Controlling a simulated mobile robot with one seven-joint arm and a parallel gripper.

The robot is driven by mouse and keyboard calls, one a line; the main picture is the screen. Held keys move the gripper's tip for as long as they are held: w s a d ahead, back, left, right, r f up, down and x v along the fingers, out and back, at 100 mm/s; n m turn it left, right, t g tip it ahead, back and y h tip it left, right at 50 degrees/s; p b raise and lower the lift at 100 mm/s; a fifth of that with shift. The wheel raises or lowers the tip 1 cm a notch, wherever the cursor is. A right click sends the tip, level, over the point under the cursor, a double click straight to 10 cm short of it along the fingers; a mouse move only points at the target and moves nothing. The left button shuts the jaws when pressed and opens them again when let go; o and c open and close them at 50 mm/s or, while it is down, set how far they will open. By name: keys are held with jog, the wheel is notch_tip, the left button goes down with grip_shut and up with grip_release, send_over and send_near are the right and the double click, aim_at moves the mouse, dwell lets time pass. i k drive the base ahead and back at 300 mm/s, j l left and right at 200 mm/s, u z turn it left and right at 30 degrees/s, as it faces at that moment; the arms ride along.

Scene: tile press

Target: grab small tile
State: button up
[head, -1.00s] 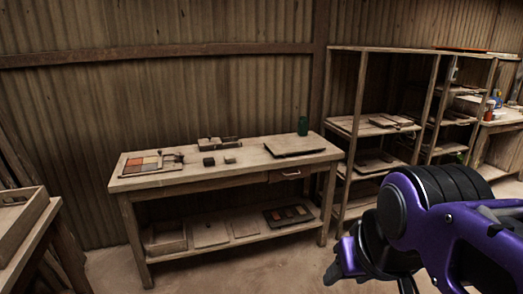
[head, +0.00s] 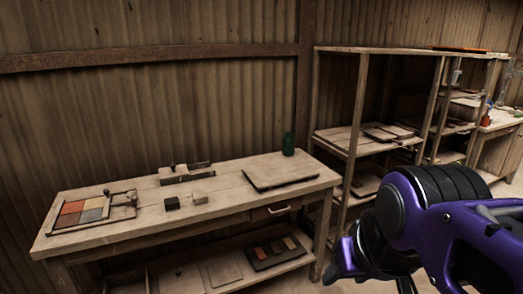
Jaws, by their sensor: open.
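A wooden workbench (head: 226,187) stands ahead of me. On the lower shelf, a dark tray (head: 262,262) holds several small coloured pieces. I cannot tell which piece is the small tile. My gripper (head: 345,268) is at the lower right, in front of the bench's right end, apart from everything and open; its fingers show only partly.
A wooden block fixture (head: 186,173), a dark-edged board (head: 280,172) and a green bottle (head: 288,144) stand on the bench. An open shelving unit (head: 345,138) stands to the right. The bench's front middle is mostly clear.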

aim_at(356, 184)
jog(key=i+j+z, duration=0.15)
jog(key=i+z, duration=0.25)
jog(key=i+j+z, duration=0.85)
jog(key=i+u, duration=0.2)
jog(key=i+l+u, duration=0.15)
jog(key=l, duration=0.2)
jog(key=i+l+u, duration=0.1)
jog(key=l, duration=0.25)
